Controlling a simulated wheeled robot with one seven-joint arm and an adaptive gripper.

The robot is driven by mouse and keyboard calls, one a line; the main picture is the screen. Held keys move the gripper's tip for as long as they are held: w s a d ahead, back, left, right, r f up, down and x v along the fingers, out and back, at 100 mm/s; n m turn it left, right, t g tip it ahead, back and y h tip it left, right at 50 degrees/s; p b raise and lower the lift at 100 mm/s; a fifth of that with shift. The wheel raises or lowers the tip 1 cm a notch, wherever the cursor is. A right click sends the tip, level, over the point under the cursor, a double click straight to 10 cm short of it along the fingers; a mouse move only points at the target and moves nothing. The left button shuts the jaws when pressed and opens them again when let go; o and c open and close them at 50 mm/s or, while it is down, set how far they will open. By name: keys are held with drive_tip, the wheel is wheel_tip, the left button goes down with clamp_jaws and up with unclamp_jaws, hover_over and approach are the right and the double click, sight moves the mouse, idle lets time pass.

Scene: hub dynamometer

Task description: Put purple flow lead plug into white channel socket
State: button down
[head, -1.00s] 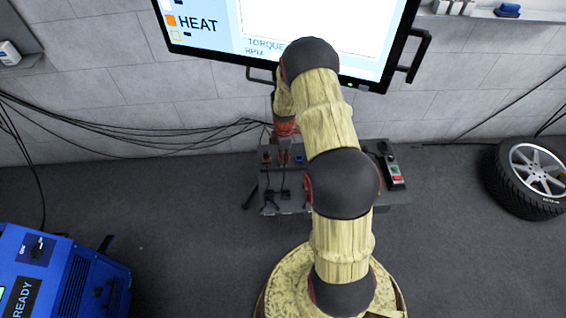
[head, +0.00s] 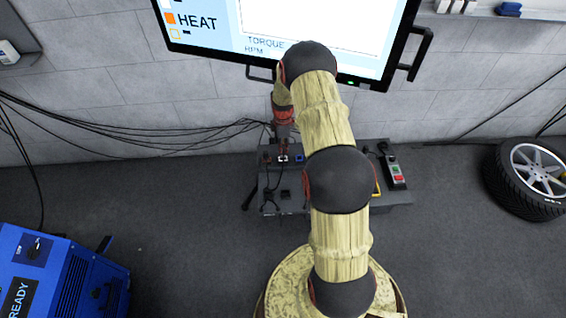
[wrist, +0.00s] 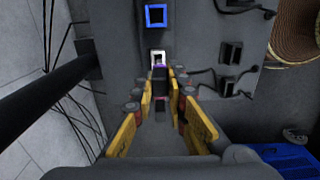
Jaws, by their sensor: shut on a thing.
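My gripper (wrist: 161,88) is shut on the purple flow lead plug (wrist: 160,78), a dark body with a little purple showing at its front end. In the wrist view the plug's front is right at the white channel socket (wrist: 158,58), a white square frame, and roughly in line with it. I cannot tell whether the plug has entered the socket. In the head view the white socket (head: 283,158) shows just below my gripper (head: 284,148). The fingers hide most of the plug there.
A blue socket (wrist: 156,15) is beside the white one. Black leads with plugs or holders (wrist: 232,54) lie on the grey panel (head: 330,208). A box with red and green buttons (head: 396,172) is at the panel's right. The monitor (head: 280,30) stands behind.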

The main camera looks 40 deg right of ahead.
drive_tip(key=shift+w+d, duration=0.1)
drive_tip(key=shift+w, duration=0.05)
drive_tip(key=shift+w+f, duration=0.1)
drive_tip(key=shift+f, duration=0.25)
drive_tip(key=shift+s, duration=0.2)
idle(1.0)
drive_tip(key=shift+f+b, duration=0.45)
drive_tip(key=shift+f, duration=0.35)
drive_tip(key=shift+f, duration=0.35)
drive_tip(key=shift+f+b, duration=0.4)
drive_tip(key=shift+f, duration=0.05)
